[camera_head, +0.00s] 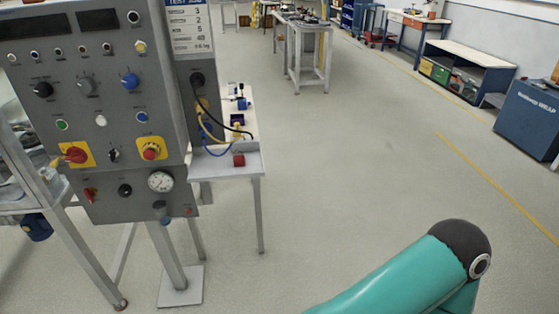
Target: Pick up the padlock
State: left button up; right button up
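A small red block-like object (239,159) rests at the near edge of the narrow side table (228,176), just right of the control panel. It may be the padlock, but it is too small to tell and I make out no shackle. A red rotary switch (76,155) on a yellow plate is on the panel's lower left. Neither of my grippers is in view. Only a teal link of my arm with a dark cap shows at the bottom right, well apart from the side table.
The grey control panel (100,100) stands on a post at the left. Yellow and blue cables hang over the side table. A metal table (305,50) stands farther back. A blue cabinet (527,118) and benches line the right wall. The middle floor is clear.

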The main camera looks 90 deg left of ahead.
aim_at(239, 160)
jog(key=z, duration=0.55)
jog(key=i, duration=0.2)
jog(key=u, duration=2.35)
jog(key=i, duration=0.15)
jog(key=u, duration=1.8)
jog(key=k, duration=0.4)
jog(key=u, duration=0.35)
jog(key=i, duration=1.5)
jog(key=z, duration=0.4)
